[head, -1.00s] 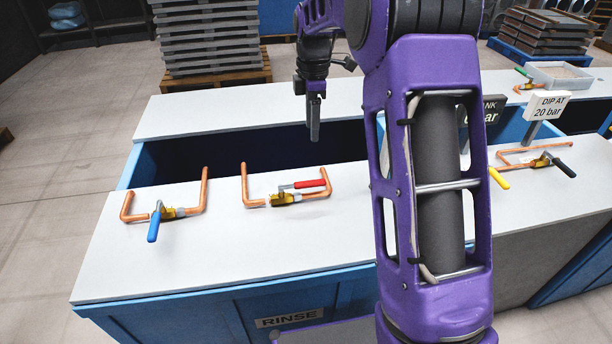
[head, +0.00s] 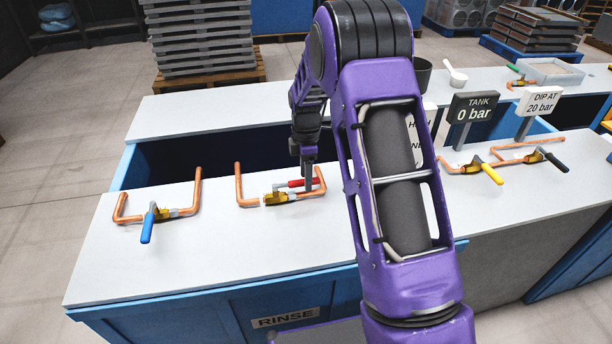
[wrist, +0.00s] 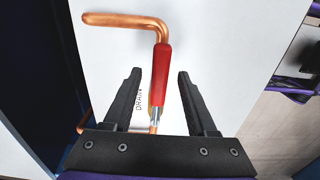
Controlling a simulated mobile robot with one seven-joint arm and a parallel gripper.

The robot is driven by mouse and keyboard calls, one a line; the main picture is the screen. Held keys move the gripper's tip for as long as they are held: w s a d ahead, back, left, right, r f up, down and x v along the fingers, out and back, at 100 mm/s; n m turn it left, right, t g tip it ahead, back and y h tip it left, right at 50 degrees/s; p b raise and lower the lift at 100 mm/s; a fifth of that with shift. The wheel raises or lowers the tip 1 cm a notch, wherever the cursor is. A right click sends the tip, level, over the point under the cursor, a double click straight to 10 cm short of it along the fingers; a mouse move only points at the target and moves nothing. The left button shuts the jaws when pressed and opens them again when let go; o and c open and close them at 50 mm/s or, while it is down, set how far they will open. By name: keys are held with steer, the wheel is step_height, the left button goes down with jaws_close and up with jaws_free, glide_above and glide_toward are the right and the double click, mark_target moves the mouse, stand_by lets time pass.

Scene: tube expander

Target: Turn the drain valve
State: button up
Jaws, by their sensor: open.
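The drain valve is a brass valve (head: 280,197) with a red lever in a copper pipe on the white bench top. Its red lever (head: 297,183) points right in the head view, roughly along the pipe. In the wrist view the red lever (wrist: 161,75) runs up the middle, with the printed word DRAIN beside it. My gripper (head: 307,183) is low at the lever's outer part, and partly hides it. In the wrist view my gripper (wrist: 160,73) is open, one dark finger on each side of the lever, with gaps showing on both sides.
A blue-handled valve (head: 149,224) stands to the left, and yellow-handled (head: 489,173) and black-handled (head: 553,158) valves to the right. An upright copper pipe end (head: 322,180) is close beside my gripper. The TANK sign (head: 474,107) reads 0 bar. An open dark basin lies behind.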

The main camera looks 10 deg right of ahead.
jaws_close()
stand_by(0.3)
stand_by(1.2)
